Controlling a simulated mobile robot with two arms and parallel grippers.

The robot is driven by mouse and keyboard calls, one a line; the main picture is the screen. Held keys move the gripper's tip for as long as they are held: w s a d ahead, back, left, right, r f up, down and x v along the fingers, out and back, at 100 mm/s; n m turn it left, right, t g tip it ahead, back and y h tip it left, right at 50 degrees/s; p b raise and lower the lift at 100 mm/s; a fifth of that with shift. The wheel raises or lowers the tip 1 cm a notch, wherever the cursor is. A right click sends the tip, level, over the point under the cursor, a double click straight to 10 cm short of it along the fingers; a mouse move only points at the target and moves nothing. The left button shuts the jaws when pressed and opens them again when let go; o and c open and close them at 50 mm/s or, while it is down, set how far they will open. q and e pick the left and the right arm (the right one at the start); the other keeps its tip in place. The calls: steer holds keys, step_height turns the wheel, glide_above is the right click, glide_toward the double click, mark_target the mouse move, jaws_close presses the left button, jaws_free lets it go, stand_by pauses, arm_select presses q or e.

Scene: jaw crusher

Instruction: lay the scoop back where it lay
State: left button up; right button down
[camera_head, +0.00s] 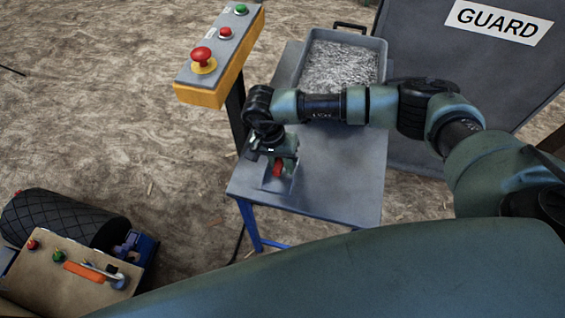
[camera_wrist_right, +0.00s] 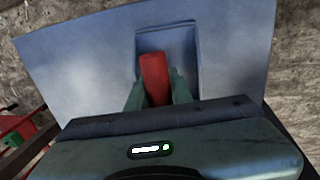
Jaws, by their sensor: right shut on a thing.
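The scoop shows its red handle (camera_head: 278,168) low over the near left part of the grey table (camera_head: 345,190). In the right wrist view the red handle (camera_wrist_right: 155,78) lies between the two fingers, and the scoop's grey pan (camera_wrist_right: 183,38) extends beyond it over the table top. My right gripper (camera_head: 280,160) points down and is shut on the handle. I cannot tell whether the pan touches the table. My left gripper is not in view.
A grey tray (camera_head: 383,68) of crushed stone stands at the table's far end. A yellow control box (camera_head: 218,58) with red and green buttons stands on a post at the table's left. A dark guard panel (camera_head: 420,50) rises behind. A roller and wooden panel (camera_head: 75,275) are lower left.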

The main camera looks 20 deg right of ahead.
steer(key=shift+f, duration=0.2)
steer(key=c, duration=1.3)
jaws_free()
steer(key=shift+r, duration=0.1)
steer(key=shift+o, duration=0.2)
steer(key=shift+r, duration=0.25)
step_height(320, 180, up, 12)
steer(key=w+a+b, duration=0.1)
steer(key=a+b, duration=0.1)
steer(key=b, duration=0.2)
steer(key=shift+f, duration=0.2)
steer(key=shift+w, duration=0.1)
